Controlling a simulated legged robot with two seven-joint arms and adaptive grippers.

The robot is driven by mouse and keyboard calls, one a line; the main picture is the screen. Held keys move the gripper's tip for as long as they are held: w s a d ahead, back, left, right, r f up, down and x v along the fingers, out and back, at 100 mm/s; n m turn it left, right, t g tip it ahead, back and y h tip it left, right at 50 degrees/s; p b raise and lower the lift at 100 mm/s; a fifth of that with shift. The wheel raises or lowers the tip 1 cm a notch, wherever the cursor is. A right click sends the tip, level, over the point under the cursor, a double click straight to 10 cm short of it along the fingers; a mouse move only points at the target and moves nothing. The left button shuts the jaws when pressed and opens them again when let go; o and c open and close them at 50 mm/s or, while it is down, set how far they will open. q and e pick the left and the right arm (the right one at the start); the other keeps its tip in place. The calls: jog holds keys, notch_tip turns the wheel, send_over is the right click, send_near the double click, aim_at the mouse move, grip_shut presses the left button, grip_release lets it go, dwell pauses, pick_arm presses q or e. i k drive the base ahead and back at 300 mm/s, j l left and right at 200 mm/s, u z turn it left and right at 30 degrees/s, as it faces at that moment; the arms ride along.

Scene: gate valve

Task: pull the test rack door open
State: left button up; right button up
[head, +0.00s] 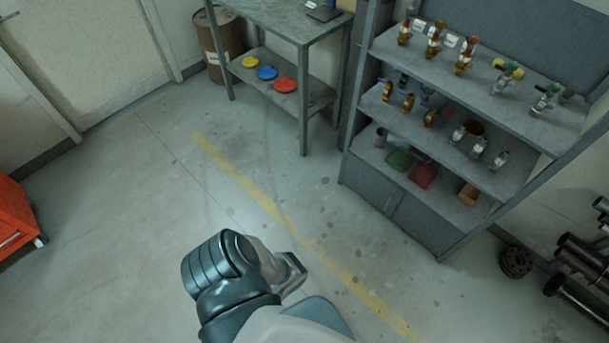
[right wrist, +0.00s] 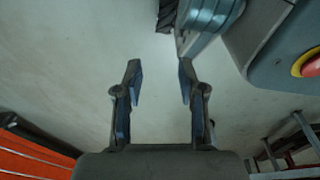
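A grey shelf rack (head: 440,150) stands at the right of the head view, with a low cabinet under its bottom shelf. The cabinet door (head: 408,217) looks shut, and a small handle shows near its left edge. No label tells whether this is the test rack. My right gripper (right wrist: 158,82) is open and empty in the right wrist view, its two fingers apart over bare floor. It touches no door there. An arm link of mine shows low in the head view, but no gripper fingers show there. My left gripper is not in view.
Valves and fittings stand on the shelves. A workbench (head: 290,28) with coloured discs below is at the back, beside a rusty drum (head: 213,45). A red cabinet (head: 14,215) is at far left. Dark pipes (head: 578,255) lie at right. The middle floor is clear.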

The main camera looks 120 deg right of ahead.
aim_at(379, 190)
jog(key=z, duration=4.55)
